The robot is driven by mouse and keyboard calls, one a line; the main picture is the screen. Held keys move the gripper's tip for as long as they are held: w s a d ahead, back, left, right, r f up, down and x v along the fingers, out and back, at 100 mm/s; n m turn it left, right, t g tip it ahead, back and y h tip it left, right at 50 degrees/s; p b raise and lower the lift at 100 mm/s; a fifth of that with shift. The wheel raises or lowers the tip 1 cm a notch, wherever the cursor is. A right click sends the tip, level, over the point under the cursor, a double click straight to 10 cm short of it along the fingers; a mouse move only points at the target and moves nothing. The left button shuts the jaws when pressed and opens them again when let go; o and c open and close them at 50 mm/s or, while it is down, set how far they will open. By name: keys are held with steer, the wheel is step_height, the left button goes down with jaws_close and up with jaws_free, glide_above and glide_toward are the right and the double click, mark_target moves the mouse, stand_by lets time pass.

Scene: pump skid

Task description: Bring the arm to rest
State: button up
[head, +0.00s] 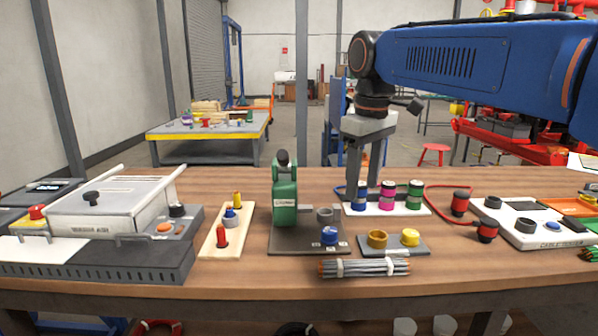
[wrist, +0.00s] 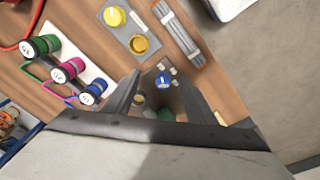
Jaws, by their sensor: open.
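My blue arm reaches in from the right in the head view, and my gripper (head: 364,182) points down over the workbench (head: 230,290). Its two grey fingers are apart, with nothing held between them. In the head view the fingertips show close by the blue-banded cylinder (head: 359,197) on a white strip; contact cannot be told. In the wrist view my gripper (wrist: 160,76) shows open, with a blue-capped part (wrist: 163,80) seen beyond the gap between the fingers. That part (head: 329,236) sits on the dark plate of a green press (head: 284,205).
Pink (head: 387,195) and green (head: 414,196) cylinders stand beside the blue one. A grey plate with brass and yellow parts (head: 393,245), a rod bundle (head: 364,268), a wooden peg board (head: 226,232), a sealer-like machine (head: 110,215) and a cable tester (head: 535,225) crowd the bench.

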steer(key=s+d+f+m+t, duration=0.1)
steer(key=s+d+f+m, duration=0.1)
steer(key=s+d+f, duration=0.2)
steer(key=s+d+f+m+t, duration=0.1)
steer(key=s+d+f+m, duration=0.2)
steer(key=s+f, duration=0.8)
steer(key=s+d+f+m+t, duration=0.1)
steer(key=s+d+f+m, duration=0.2)
steer(key=s+d+f, duration=0.4)
step_height(320, 180, down, 2)
steer(key=shift+s+f+t, duration=0.1)
steer(key=shift+s+t, duration=0.15)
steer(key=shift+t, duration=0.05)
